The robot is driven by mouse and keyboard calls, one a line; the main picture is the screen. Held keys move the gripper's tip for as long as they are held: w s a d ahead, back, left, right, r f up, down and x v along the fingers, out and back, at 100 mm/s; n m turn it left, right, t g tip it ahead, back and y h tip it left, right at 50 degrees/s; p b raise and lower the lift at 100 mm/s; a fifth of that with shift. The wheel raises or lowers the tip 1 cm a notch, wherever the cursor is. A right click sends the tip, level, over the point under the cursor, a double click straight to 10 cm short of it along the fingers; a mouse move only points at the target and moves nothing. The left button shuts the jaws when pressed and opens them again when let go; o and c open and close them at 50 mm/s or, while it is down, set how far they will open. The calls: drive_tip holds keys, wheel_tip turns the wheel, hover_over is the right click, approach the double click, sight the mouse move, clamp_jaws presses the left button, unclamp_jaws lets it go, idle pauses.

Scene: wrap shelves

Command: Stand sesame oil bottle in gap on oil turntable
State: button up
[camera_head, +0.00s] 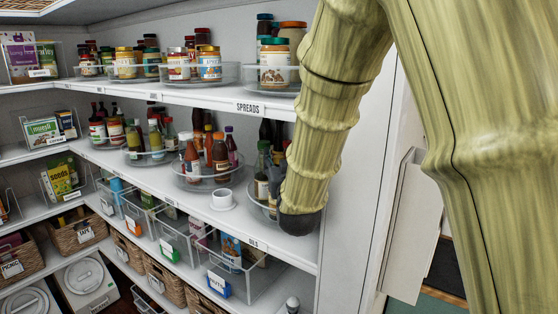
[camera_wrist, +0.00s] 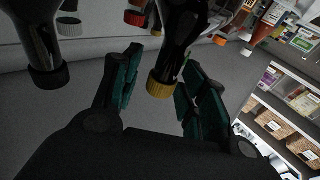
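The oil turntable (camera_head: 254,211), a clear round tray, stands at the right end of the middle shelf above the OILS label. Several dark bottles (camera_head: 262,188) stand on it; my arm hides its right part. My gripper is hidden behind my arm in the head view. In the wrist view my gripper (camera_wrist: 160,62) has its teal fingers apart. A dark bottle with a yellow cap (camera_wrist: 163,83) shows between them, with a visible gap to the left finger. I cannot read its label, so I cannot tell whether it is the sesame oil. A black-capped dark bottle (camera_wrist: 40,40) is at left.
A turntable of sauces (camera_head: 206,180) stands left of the oils, with a small white dish (camera_head: 222,199) in front. The spreads turntable (camera_head: 279,91) is on the shelf above. A white side panel (camera_head: 352,190) closes the shelves at right.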

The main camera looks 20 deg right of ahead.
drive_tip(key=shift+r, duration=0.15)
drive_tip(key=shift+s+f, duration=0.2)
drive_tip(key=shift+s, duration=0.05)
drive_tip(key=s+a+f+b, duration=0.1)
drive_tip(key=s+b, duration=0.4)
drive_tip(key=s, duration=0.6)
drive_tip(key=shift+s+a+f, duration=0.2)
drive_tip(key=shift+a, duration=0.05)
